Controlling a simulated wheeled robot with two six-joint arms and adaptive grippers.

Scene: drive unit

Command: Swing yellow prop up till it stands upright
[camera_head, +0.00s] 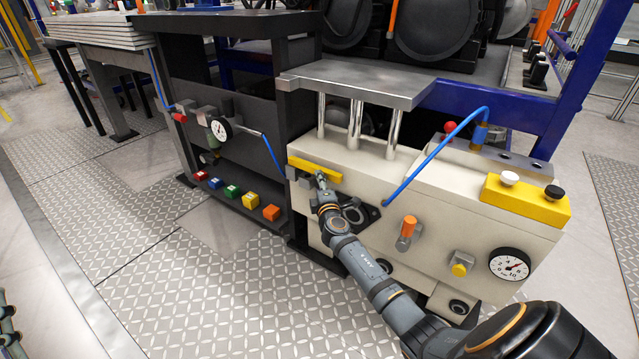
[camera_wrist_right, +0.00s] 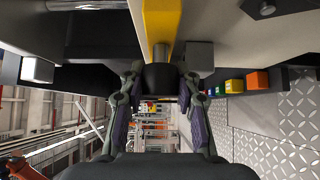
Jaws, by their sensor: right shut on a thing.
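The yellow prop (camera_head: 308,166) is a short bar lying along the upper front edge of the beige drive unit (camera_head: 436,205), roughly level with that edge. My right gripper (camera_head: 320,177) is at the front of the prop, near its middle to right part. In the right wrist view the yellow prop (camera_wrist_right: 161,20) runs down from the top edge to a dark round knob (camera_wrist_right: 160,76). My right gripper (camera_wrist_right: 160,84) has its two fingers on either side of this knob, shut on it. The fingertip contact is partly hidden. My left gripper is not in view.
A pressure gauge (camera_head: 509,264), an orange knob (camera_head: 408,226) and a yellow block (camera_head: 525,201) with two buttons sit on the unit to the right. A blue hose (camera_head: 432,155) arches over its top. Colored blocks (camera_head: 232,191) sit low at left. Floor in front is clear.

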